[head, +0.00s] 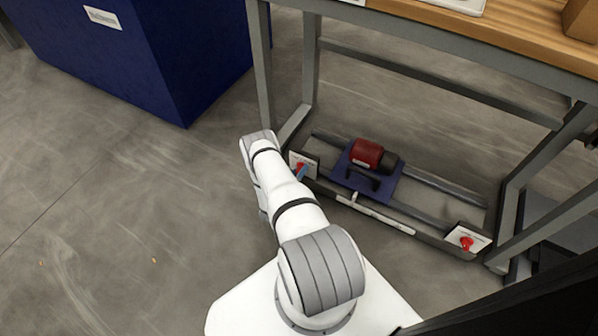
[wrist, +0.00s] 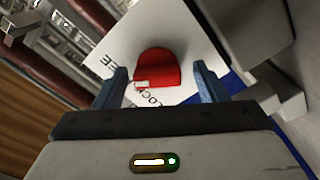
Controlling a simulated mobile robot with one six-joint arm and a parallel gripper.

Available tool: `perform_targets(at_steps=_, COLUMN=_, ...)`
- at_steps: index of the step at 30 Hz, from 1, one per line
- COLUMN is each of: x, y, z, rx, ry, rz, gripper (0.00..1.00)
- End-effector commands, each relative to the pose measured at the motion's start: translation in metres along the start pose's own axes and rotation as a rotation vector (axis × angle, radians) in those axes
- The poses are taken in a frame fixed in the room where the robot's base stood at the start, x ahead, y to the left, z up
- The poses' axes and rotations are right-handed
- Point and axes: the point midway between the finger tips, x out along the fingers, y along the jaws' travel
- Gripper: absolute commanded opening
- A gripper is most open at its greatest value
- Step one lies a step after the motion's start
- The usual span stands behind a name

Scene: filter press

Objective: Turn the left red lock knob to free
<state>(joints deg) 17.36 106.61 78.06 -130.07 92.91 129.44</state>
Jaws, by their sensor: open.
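The left red lock knob (wrist: 158,68) shows in the wrist view on a white plate (wrist: 128,38) with black lettering; "EE" and "LOCK" are readable in part. A small white mark sits on the knob's lower left edge. My gripper (wrist: 160,80) is open, with one blue finger on each side of the knob; I cannot tell whether they touch it. In the head view the left knob (head: 299,166) is partly hidden by my gripper (head: 303,173) at the left end of the low rail frame.
A red motor-like unit (head: 367,153) sits on a blue plate (head: 366,181) between the rails. A second red knob (head: 466,242) is on a white plate at the right end. Grey bench legs (head: 259,60) stand close by. A blue cabinet (head: 120,50) is at the back left; open floor lies left.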

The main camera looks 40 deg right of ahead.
Motion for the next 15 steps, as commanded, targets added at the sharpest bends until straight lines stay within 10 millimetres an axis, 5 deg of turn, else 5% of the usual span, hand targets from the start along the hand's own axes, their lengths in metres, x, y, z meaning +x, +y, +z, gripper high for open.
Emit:
perform_targets(at_steps=8, x=-0.008, y=0.001, z=-0.001, rx=-0.001, ry=-0.001, rz=0.0, gripper=0.65)
perform_targets(at_steps=15, x=-0.049, y=0.001, z=-0.003, rx=-0.002, ry=0.003, rz=-0.002, gripper=0.65)
